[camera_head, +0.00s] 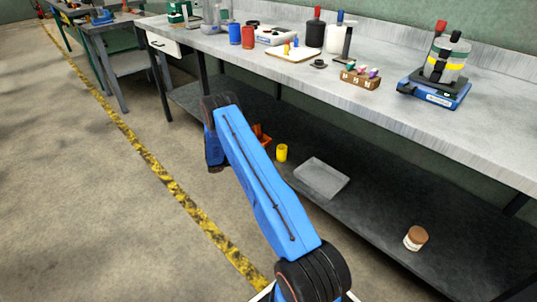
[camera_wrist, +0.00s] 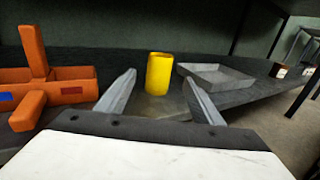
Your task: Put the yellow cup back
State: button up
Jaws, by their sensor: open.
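The yellow cup (camera_head: 282,152) stands upright on the dark lower shelf (camera_head: 385,200) under the workbench. In the wrist view the yellow cup (camera_wrist: 160,73) is ahead of my gripper (camera_wrist: 160,88), in the middle between the fingers as seen from the wrist. The fingers are spread apart and empty; I cannot tell how far the cup is beyond their tips. In the head view my blue arm hides the gripper.
An orange caddy (camera_wrist: 75,84) is left of the cup and a grey tray (camera_wrist: 216,78) right of it, both close by. A brown-lidded jar (camera_head: 415,238) stands farther along the shelf. The worktop (camera_head: 225,45) above carries red and blue cups and other items.

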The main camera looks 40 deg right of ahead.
jog(key=s+a+r+m+t+y, duration=0.1)
jog(key=s+a+r+m+y, duration=0.3)
jog(key=r, duration=0.7)
jog(key=s+a+r+m+y, duration=0.1)
jog(key=s+a+r, duration=0.5)
jog(key=r, duration=0.5)
jog(key=s+a+r+m+t+y, duration=0.1)
jog(key=s+a+r+m+y, duration=0.3)
jog(key=r, duration=0.7)
jog(key=s+a+r+m+t+y, duration=0.1)
jog(key=s+a+r+t+y, duration=0.1)
jog(key=s+a, duration=0.6)
jog(key=s+a+r+m+t+y, duration=0.2)
jog(key=s+a, duration=0.6)
jog(key=s, duration=0.5)
jog(key=s+a+r+m+t+y, duration=0.1)
jog(key=s+a+r+t+y, duration=0.2)
jog(key=s, duration=0.7)
jog(key=shift+s+a+r+t+y, duration=0.3)
jog(key=shift+a+r+t, duration=1.05)
jog(key=shift+a, duration=1.05)
jog(key=shift+f, duration=0.1)
